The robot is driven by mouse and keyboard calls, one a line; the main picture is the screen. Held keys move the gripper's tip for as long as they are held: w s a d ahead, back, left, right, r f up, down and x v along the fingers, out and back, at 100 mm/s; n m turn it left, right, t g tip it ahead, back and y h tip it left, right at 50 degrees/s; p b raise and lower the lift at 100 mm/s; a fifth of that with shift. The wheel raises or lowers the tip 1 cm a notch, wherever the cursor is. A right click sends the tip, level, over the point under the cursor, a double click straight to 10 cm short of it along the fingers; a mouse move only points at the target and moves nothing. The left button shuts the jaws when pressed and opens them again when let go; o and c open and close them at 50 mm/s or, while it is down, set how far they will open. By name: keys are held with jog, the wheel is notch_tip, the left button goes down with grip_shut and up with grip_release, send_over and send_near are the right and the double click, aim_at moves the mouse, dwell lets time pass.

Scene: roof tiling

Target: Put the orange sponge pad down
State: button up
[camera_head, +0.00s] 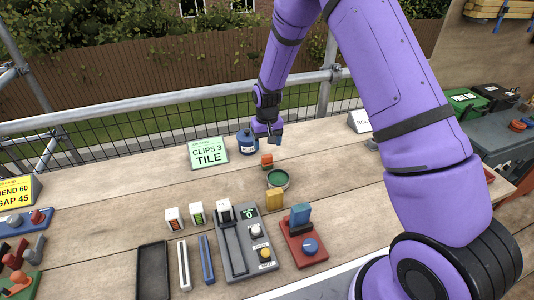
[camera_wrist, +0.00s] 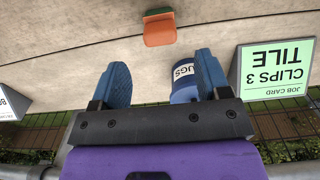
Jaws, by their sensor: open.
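The orange sponge pad (camera_head: 267,160) sits on the wooden bench top, just behind a round green dish (camera_head: 278,180). In the wrist view the pad (camera_wrist: 159,30) shows an orange face with a green strip along one edge, ahead of the fingers and clear of them. My gripper (camera_head: 274,139) is above the bench, a little behind the pad in the head view. In the wrist view my gripper (camera_wrist: 162,80) has its two blue fingers spread wide with nothing held between them. The exact height of the fingertips is hard to tell.
A blue labelled jar (camera_head: 246,142) stands close to my gripper. A green job card (camera_head: 209,152) stands left of it. A yellow block (camera_head: 275,199), a grey device (camera_head: 240,245) and a red-based fixture (camera_head: 301,238) are nearer. Railing (camera_head: 160,98) runs behind the bench.

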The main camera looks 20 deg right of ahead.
jog(key=shift+r, duration=1.9)
notch_tip(320, 180, up, 14)
jog(key=t, duration=0.1)
send_over(267, 155)
jog(key=s+d, duration=0.2)
jog(key=s, duration=0.3)
jog(key=s+d+r+t, duration=0.1)
jog(key=s+d+r, duration=0.1)
jog(key=s+r, duration=0.75)
jog(key=s+d+r+t, duration=0.1)
jog(key=s+r, duration=0.4)
jog(key=s, duration=0.6)
jog(key=s+d+r+t, duration=0.2)
jog(key=s+r, duration=0.3)
jog(key=s, duration=0.7)
jog(key=shift+o, duration=0.4)
